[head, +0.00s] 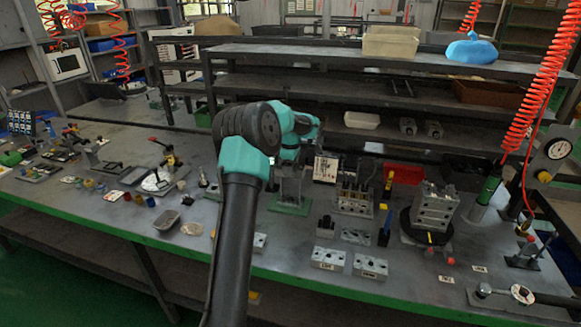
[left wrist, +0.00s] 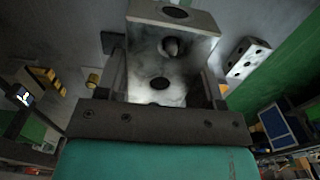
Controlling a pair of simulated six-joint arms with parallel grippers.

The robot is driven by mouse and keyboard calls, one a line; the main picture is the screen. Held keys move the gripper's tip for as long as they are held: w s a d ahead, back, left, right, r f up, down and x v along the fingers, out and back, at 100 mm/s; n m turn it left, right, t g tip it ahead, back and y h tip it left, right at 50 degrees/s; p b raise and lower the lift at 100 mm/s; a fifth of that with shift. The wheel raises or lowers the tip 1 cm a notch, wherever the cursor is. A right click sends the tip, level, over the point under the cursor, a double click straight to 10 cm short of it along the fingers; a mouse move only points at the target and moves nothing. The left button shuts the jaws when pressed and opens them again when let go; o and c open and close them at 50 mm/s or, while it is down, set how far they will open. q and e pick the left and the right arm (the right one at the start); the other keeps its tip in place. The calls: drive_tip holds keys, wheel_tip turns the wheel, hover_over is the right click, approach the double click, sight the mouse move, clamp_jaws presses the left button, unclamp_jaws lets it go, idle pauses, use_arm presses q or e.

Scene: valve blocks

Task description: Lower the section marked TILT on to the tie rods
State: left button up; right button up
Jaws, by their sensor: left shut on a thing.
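My left gripper (left wrist: 165,85) is shut on a pale grey metal block (left wrist: 172,55) with round holes, seen close up in the left wrist view. No TILT mark is readable on it. In the head view my left arm hides most of the gripper, and the held block is hard to make out there. A low fixture with several dark upright rods (head: 355,190) stands just right of my left arm. I cannot tell for sure that these are the tie rods. Two labelled grey sections (head: 328,259) (head: 370,267) lie near the front edge, their labels too small to read. My right gripper is not in view.
A tall grey block stack (head: 436,207) stands on a round black base at the right. A green plate (head: 290,207) lies beyond my arm. A red bin (head: 403,174) stands behind. Another holed block (left wrist: 248,60) shows in the left wrist view. Small parts crowd the bench's left.

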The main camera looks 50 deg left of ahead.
use_arm(q)
drive_tip(key=shift+f, duration=1.6)
drive_tip(key=o, duration=1.3)
drive_tip(key=shift+f, duration=0.1)
wheel_tip(320, 180, up, 18)
drive_tip(key=shift+f, duration=0.2)
idle(0.5)
